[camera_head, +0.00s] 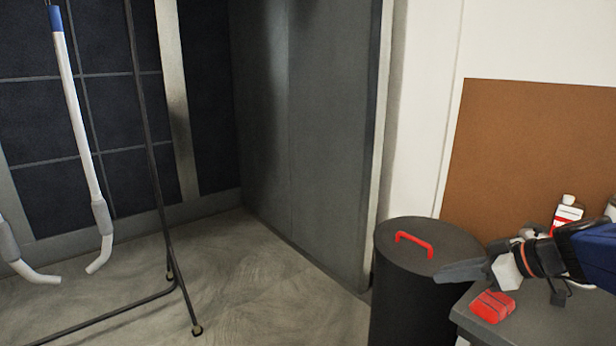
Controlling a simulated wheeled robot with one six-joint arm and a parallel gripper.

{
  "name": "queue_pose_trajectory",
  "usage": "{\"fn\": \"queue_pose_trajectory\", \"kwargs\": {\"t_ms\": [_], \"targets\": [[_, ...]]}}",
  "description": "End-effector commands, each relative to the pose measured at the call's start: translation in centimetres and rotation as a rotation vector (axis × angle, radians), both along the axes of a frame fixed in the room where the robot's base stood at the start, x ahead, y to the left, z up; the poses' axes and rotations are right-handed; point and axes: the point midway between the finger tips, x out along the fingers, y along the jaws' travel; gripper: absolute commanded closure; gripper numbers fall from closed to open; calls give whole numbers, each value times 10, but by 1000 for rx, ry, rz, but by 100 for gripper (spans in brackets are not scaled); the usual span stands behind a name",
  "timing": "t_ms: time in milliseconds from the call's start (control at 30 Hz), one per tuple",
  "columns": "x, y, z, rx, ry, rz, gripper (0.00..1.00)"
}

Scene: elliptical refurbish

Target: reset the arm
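My gripper (462,271) reaches in from the right edge, at the end of my blue and dark arm (592,250). It points left, in front of the dark bin's lid and above the left end of a grey counter. Its dark fingers overlap in this side view, so I cannot tell whether they are open or shut. No object shows between them. The rest of my arm is cut off by the right edge of the picture.
A dark round bin (405,300) with a red handle (414,241) stands left of the counter (535,318). A red block (492,306) and a white bottle (566,216) are on the counter. A wheeled rack (160,180) stands left. The floor (265,290) between is clear.

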Motion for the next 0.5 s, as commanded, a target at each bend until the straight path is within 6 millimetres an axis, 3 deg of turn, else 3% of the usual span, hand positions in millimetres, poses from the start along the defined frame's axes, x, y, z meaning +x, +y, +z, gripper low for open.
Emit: {"fn": "queue_pose_trajectory", "kwargs": {"t_ms": [33, 200, 500], "targets": [[-11, 13, -5, -7, 53, 0, 82], [-48, 39, -25, -35, 244, -66, 82], [-107, 52, -50, -138, 458, -272, 82]]}}
